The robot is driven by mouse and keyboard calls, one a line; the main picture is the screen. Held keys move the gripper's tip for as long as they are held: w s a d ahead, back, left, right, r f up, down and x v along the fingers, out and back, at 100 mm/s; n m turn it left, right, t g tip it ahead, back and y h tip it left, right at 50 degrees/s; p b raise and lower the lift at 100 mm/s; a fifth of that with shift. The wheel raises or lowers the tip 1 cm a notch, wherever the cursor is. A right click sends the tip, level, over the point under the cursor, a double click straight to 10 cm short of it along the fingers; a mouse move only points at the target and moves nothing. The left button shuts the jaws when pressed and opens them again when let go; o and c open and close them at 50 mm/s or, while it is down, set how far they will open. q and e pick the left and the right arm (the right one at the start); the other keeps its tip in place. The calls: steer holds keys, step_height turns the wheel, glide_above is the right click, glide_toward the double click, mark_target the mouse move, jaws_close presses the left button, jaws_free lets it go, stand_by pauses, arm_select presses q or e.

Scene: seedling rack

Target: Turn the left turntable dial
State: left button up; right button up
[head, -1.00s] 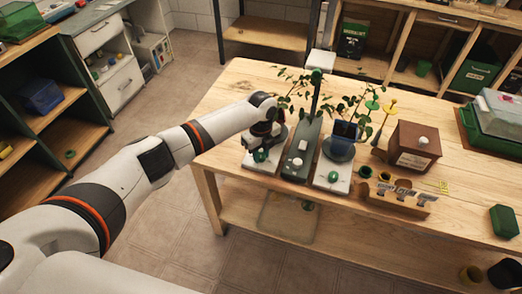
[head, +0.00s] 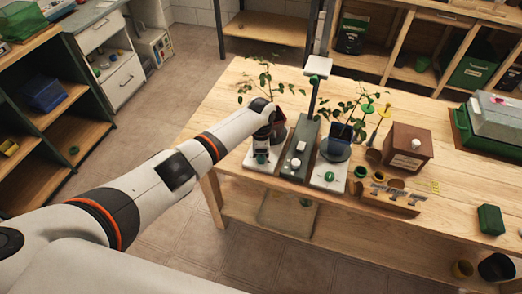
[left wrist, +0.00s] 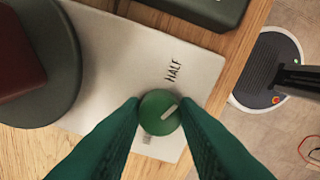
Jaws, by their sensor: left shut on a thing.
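The left turntable's green dial (left wrist: 157,122) has a pale pointer mark and sits on a light plate (left wrist: 140,45) printed HALF; a second label below is partly hidden. The fingers of my left gripper (left wrist: 160,104) are shut on the dial from both sides. In the head view my left gripper (head: 261,152) points down over the front of the left turntable's plate (head: 252,164) and mostly hides the dial. The turntable's dark disc (left wrist: 70,98) carries a reddish-brown pot (left wrist: 20,50). My right gripper is not in view.
Just right stand a grey-green unit (head: 299,160) with a post and the right turntable, with its own green dial (head: 329,176) and a blue pot. Leafy plants rise behind. A brown box (head: 407,145) and a wooden holder (head: 390,197) stand further right on the table.

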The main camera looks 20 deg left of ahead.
arm_select(q)
steer(key=n+p, duration=0.1)
steer(key=n, duration=0.3)
steer(key=shift+r+n+p, duration=0.1)
steer(key=shift+n+p, duration=0.2)
steer(key=shift+w, duration=0.1)
stand_by(0.4)
steer(key=o, duration=1)
steer(key=shift+c, duration=0.2)
step_height(320, 180, up, 12)
steer(key=shift+b, duration=0.45)
